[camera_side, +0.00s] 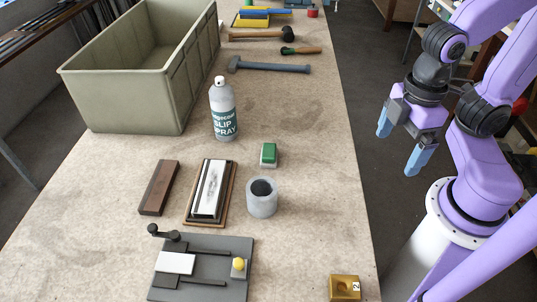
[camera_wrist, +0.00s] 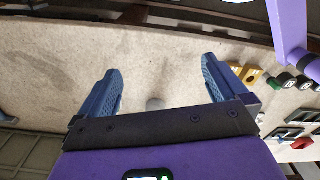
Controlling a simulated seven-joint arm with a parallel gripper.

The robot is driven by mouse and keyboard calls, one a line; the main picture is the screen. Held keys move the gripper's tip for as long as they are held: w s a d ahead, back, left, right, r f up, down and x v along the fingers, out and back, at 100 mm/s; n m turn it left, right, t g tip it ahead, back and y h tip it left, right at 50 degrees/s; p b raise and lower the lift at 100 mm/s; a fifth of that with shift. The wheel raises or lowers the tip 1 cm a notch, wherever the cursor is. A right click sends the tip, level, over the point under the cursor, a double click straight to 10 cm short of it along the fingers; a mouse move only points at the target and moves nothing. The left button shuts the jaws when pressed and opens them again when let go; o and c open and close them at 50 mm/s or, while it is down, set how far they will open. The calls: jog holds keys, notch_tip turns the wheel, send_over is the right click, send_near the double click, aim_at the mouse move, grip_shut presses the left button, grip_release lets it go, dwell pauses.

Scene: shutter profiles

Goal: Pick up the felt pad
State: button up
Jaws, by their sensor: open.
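My gripper (camera_side: 399,148) hangs open and empty in the side view, to the right of the bench and apart from everything on it. In the wrist view, its two blue fingers (camera_wrist: 160,72) are wide apart with bench surface showing between them. No thing is plainly recognisable as the felt pad. A small block with a green top and pale base (camera_side: 269,155) stands mid-bench in the side view and may be it; I cannot be sure. A small grey shape (camera_wrist: 155,103) between the fingers in the wrist view is too small to identify.
Nearby are a spray bottle (camera_side: 223,110), a grey cup (camera_side: 262,198), a framed whetstone-like block (camera_side: 210,190), a brown bar (camera_side: 158,187), a grey fixture (camera_side: 240,244) and a brass block (camera_side: 345,287). A large bin (camera_side: 180,88) and hammers (camera_side: 270,67) lie farther back. The right bench side is mostly clear.

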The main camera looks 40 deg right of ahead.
jog(key=w+a+r+m, duration=0.1)
jog(key=w+a, duration=0.3)
jog(key=w, duration=0.3)
jog(key=w+a+m, duration=0.1)
jog(key=w+a, duration=0.2)
jog(key=w, duration=0.4)
jog(key=m, duration=0.2)
send_over(269, 150)
jog(key=f, duration=1.2)
jog(key=shift+s+a+f, duration=0.2)
jog(key=shift+a+f, duration=0.05)
jog(key=shift+f, duration=0.1)
jog(key=shift+w+d+f, duration=0.1)
jog(key=shift+d+f, duration=0.05)
jog(key=shift+f, duration=1.15)
jog(key=shift+w+d+f, duration=0.1)
jog(key=shift+d+f, duration=0.05)
jog(key=shift+f, duration=1.15)
jog(key=c, duration=1.1)
jog(key=shift+r, duration=0.2)
